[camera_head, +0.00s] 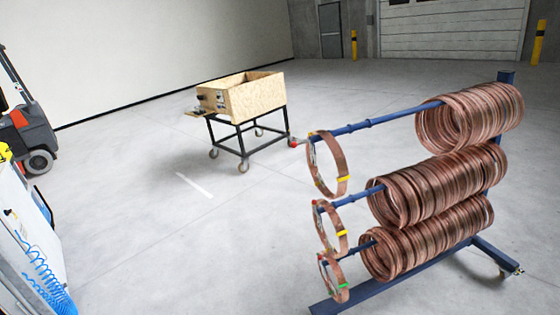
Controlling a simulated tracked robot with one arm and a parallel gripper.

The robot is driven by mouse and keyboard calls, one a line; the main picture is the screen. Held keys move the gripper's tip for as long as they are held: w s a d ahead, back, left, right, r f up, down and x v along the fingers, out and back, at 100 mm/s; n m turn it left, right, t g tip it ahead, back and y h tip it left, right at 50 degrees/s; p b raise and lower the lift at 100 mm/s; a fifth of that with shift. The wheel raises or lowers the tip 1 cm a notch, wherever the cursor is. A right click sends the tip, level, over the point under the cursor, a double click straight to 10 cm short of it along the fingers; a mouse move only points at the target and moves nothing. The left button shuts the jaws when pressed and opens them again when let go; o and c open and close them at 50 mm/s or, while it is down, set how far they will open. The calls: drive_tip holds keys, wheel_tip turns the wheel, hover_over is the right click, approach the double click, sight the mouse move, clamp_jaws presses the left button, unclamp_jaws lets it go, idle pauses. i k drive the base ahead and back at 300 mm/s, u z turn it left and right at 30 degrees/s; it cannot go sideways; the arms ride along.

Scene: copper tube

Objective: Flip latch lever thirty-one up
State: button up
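A blue rack (507,78) stands on the right with three blue rods pointing left, one above another. Copper tube coils (470,118) hang on the top rod, and more hang on the middle rod (440,185) and the lower rod (428,237). A single coil hangs near each rod's free end: top (340,160), middle (341,226) and bottom (340,279). A small red part (293,142) shows at the top rod's tip. I cannot read any number or tell which part is latch lever thirty-one. My gripper is not in view.
A wooden box on a wheeled black frame (258,98) stands behind the rods. An orange and grey machine (28,128) and a unit with blue coiled hoses (45,280) are at the left edge. The floor between (170,230) is clear.

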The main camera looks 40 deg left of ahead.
sight(294, 145)
drive_tip(key=k, duration=1.15)
drive_tip(key=u, duration=0.8)
drive_tip(key=i, duration=1)
drive_tip(key=z, duration=0.05)
